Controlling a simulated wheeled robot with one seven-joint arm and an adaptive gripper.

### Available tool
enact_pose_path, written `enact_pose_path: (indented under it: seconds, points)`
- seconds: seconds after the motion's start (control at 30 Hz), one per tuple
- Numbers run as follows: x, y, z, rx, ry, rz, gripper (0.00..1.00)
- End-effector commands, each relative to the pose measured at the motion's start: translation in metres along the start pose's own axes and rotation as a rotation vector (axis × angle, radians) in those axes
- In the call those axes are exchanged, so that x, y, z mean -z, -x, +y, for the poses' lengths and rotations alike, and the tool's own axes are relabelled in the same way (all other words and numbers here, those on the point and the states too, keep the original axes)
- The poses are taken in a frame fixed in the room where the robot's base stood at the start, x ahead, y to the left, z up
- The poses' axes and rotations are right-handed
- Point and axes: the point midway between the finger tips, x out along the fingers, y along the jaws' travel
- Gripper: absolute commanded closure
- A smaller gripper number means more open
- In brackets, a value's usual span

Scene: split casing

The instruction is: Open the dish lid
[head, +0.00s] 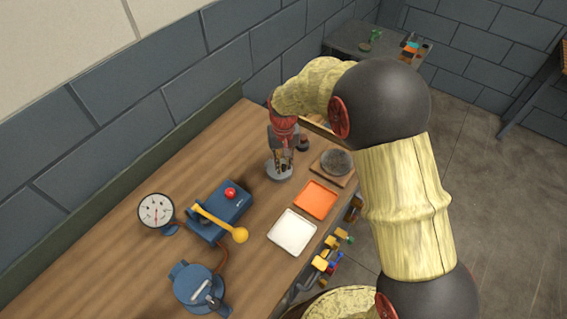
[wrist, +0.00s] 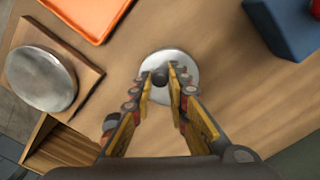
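A round silver dish lid (wrist: 178,68) with a dark knob (wrist: 160,76) at its centre lies on the wooden bench in the wrist view. In the head view its grey rim (head: 279,173) shows below my gripper, which hides most of it. My gripper (wrist: 161,73) is over the lid, pointing down, with one fingertip on each side of the knob. The fingers look parted, with narrow gaps beside the knob; I see no clear contact. The lid looks flat and in place. What lies under it is hidden.
An orange tray (head: 315,200) and a white tray (head: 292,232) lie near the bench edge. A grey round piece (head: 337,163) sits on a wooden board. A blue box (head: 222,207) with a yellow lever, a gauge (head: 156,210) and a blue round device (head: 198,288) stand leftward.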

Motion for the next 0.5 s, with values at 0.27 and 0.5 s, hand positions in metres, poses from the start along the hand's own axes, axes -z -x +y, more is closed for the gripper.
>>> enact_pose_path:
  seconds: [0.27, 0.5]
  points:
    - [0.0, 0.0001, -0.0002, 0.0, 0.0, 0.0, 1.0]
    - [0.0001, 0.0001, -0.0003, 0.0, 0.0, 0.0, 1.0]
